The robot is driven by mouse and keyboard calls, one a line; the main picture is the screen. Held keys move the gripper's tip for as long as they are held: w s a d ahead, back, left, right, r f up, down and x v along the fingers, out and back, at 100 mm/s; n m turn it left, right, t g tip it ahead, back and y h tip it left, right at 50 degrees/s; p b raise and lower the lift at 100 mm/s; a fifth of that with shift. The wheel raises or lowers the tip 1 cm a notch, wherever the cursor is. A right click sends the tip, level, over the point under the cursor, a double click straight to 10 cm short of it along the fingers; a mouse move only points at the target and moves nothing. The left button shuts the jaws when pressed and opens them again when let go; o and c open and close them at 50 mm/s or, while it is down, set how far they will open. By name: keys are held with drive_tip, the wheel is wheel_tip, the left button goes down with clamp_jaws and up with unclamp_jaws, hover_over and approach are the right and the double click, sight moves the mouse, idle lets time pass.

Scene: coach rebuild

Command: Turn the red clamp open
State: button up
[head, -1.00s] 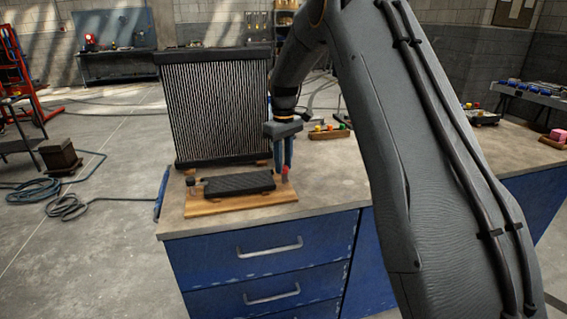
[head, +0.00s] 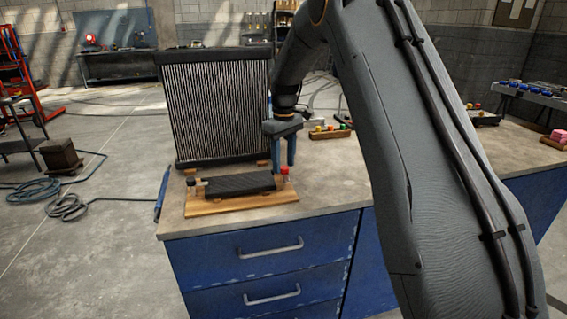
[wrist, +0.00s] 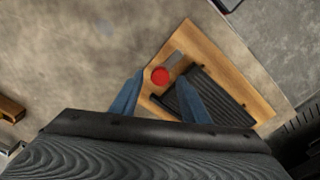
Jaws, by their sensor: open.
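The red clamp (head: 285,170) is a small red knob at the right end of a wooden board (head: 228,208). In the wrist view the red clamp (wrist: 160,76) shows as a round red top with a grey bar running from it up and to the right. A black ribbed block (head: 240,184) lies on the board beside it. My gripper (head: 286,164) is open, pointing down over the board's right end. In the wrist view its two blue fingers (wrist: 160,98) stand apart, with the red top showing between and beyond their tips. I see no contact with the clamp.
A tall black-framed radiator (head: 217,108) stands close behind the board. A wooden tray with coloured knobs (head: 330,133) sits to the right on the workbench (head: 330,180). A second small post (head: 191,183) stands at the board's left end. The bench's front edge is close.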

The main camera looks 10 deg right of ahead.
sight(284, 167)
wheel_tip(284, 167, up, 7)
drive_tip(key=shift+r+b, duration=0.15)
drive_tip(key=shift+b, duration=0.75)
drive_tip(key=shift+s, duration=0.1)
drive_tip(key=s+f+m, duration=0.2)
drive_tip(key=s+f, duration=0.2)
drive_tip(key=s, duration=0.8)
drive_tip(key=s+f+m, duration=0.2)
drive_tip(key=s+f, duration=0.2)
drive_tip(key=s, duration=0.7)
drive_tip(key=s+f+m, duration=0.2)
drive_tip(key=s+f, duration=0.2)
drive_tip(key=s, duration=0.8)
drive_tip(key=shift+s+a+f+t, duration=0.25)
drive_tip(key=shift+s+a+t, duration=0.05)
drive_tip(key=shift+a+t, duration=0.1)
